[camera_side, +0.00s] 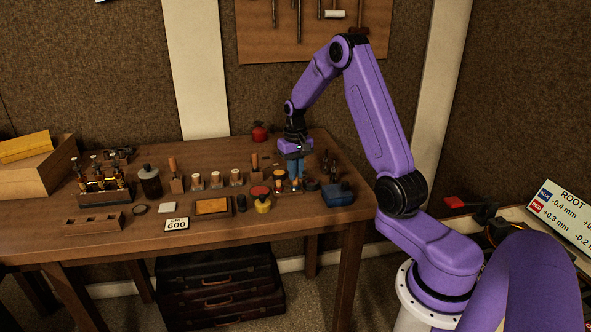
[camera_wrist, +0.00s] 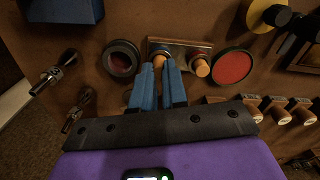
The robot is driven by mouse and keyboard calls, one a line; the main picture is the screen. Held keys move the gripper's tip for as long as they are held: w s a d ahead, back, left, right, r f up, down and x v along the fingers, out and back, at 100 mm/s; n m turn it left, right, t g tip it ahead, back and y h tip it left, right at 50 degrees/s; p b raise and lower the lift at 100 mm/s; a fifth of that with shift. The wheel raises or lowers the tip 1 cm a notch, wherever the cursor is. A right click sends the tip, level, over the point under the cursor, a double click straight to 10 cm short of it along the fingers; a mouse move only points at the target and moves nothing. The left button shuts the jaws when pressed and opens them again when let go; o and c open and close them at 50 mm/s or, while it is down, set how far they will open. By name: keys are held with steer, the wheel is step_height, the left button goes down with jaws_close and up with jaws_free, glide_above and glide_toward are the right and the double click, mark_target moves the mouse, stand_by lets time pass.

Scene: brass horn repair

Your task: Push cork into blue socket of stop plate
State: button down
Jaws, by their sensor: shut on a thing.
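The stop plate (camera_wrist: 180,47) is a small metal plate near the top of the wrist view. A blue-ringed socket (camera_wrist: 157,50) is at its left and a red-ringed socket (camera_wrist: 201,53) at its right. A tan cork (camera_wrist: 159,63) is between my gripper's blue fingertips (camera_wrist: 158,66), at the blue socket; how deep it sits is hidden. A second cork (camera_wrist: 203,69) stands at the red socket, apart from my fingers. In the side view my gripper (camera_side: 294,176) points down over the plate, and the fingers hide much of it.
A dark ring with a red inside (camera_wrist: 121,58) and a red disc (camera_wrist: 234,66) flank the plate closely. A blue box (camera_side: 337,194) stands at the bench's right front. Several white-topped wooden pieces (camera_side: 216,180) stand to the left, with a "600" card (camera_side: 177,224) in front.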

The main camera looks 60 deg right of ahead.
steer(key=shift+f, duration=0.6)
steer(key=c, duration=0.8)
jaws_free()
steer(key=shift+o, duration=0.2)
steer(key=shift+r, duration=0.1)
steer(key=shift+r, duration=3.45)
